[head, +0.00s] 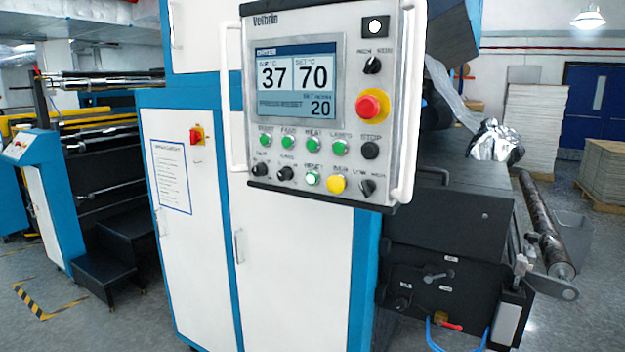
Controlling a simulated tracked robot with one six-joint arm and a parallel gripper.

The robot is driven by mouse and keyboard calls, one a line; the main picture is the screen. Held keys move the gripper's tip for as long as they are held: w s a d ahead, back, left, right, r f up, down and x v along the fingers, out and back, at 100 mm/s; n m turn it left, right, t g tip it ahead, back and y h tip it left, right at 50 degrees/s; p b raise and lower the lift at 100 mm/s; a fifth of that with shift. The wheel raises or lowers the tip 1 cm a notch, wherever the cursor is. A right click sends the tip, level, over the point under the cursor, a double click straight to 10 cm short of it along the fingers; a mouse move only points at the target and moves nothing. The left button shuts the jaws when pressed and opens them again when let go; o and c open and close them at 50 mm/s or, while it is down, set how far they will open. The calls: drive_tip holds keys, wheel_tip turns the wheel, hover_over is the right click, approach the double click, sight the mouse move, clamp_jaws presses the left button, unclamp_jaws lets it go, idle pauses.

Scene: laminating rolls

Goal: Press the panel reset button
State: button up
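The control panel (280,140) hangs in front of a blue and white cabinet, slightly right of centre in the head view. Its screen (296,84) reads 37, 70 and 20, with a line that looks like "PRESS RESET". The reset button (312,178) is a bright, pale green-white round button in the bottom row, under a label that reads "RESET". A yellow button (336,183) sits just right of it, and a black knob (285,174) sits to its left. My gripper is not in this view.
A red emergency-stop knob (371,106) on a yellow base sticks out above the button rows. White handles (403,105) flank the panel. Black machinery with a roller (545,225) stands at right. Black steps (110,258) stand at left.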

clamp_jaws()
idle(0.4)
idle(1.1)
